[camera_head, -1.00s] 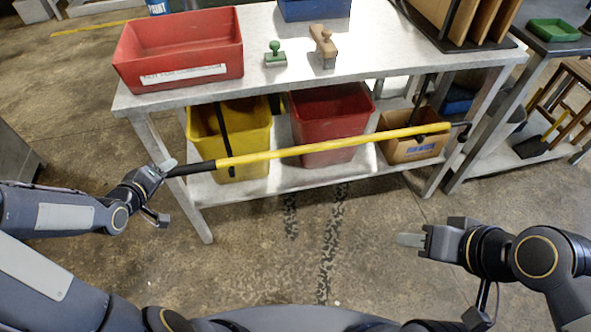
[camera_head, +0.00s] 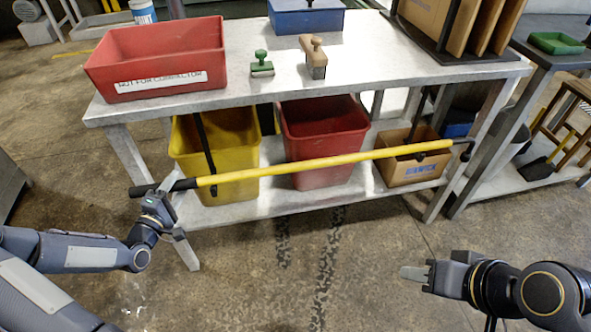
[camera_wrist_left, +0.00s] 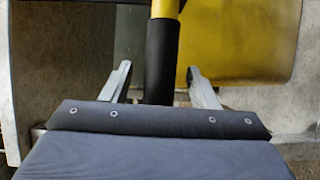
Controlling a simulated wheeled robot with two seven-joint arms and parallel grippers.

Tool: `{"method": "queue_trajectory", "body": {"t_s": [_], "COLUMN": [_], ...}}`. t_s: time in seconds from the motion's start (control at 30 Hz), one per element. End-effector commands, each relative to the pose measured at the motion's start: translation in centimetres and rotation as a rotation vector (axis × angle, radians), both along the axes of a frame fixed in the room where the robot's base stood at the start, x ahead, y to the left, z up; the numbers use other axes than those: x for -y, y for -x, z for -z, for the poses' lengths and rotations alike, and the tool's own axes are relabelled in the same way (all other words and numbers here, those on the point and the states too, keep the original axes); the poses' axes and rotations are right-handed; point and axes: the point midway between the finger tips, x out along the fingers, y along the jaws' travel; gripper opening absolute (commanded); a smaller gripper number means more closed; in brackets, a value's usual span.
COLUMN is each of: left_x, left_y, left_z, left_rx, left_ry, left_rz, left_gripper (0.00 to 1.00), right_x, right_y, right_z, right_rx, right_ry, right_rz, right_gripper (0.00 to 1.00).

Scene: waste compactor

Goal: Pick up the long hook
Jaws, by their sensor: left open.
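The long hook (camera_head: 290,168) is a yellow pole with a black grip at its left end and a dark hook at its right end. It lies slanted across the front of the workbench, below the top. My left gripper (camera_head: 175,207) is open at the black grip. In the left wrist view the black grip (camera_wrist_left: 160,60) shows between the two spread fingers of my left gripper (camera_wrist_left: 161,82), with gaps on both sides. My right gripper (camera_head: 415,273) is empty at the lower right, away from the pole; its jaw opening is unclear.
The workbench (camera_head: 385,60) carries a red tray (camera_head: 155,60), a blue bin (camera_head: 305,16), a green stamp (camera_head: 262,64) and a wooden-handled tool (camera_head: 315,58). A yellow bin (camera_head: 215,140), red bin (camera_head: 322,130) and cardboard box (camera_head: 412,170) stand behind the pole. Floor in front is clear.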

Motion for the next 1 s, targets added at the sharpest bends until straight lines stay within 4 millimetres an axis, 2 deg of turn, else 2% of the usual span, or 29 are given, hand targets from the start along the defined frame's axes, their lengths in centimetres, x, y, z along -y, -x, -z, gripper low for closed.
{"method": "queue_trajectory", "body": {"t_s": [0.1,0.33,0.73,1.0], "left_x": [0.24,0.20,0.21,0.23], "left_y": [-0.79,-0.83,-0.80,-0.83], "left_z": [0.03,0.00,0.00,-0.28], "left_rx": [-0.001,-0.002,-0.002,0.001], "left_ry": [0.001,0.000,0.000,0.002], "left_rz": [0.000,-0.001,-0.001,0.000], "left_gripper": [0.54,0.53,0.02,0.01], "right_x": [0.00,0.00,0.00,0.00], "right_y": [0.00,0.00,0.00,0.00], "right_z": [0.14,0.11,0.11,0.04], "right_rx": [0.000,0.000,0.000,0.000], "right_ry": [0.000,0.000,0.000,0.000], "right_rz": [0.000,0.000,0.000,0.000], "right_gripper": [0.37,0.37,0.37,0.37]}}
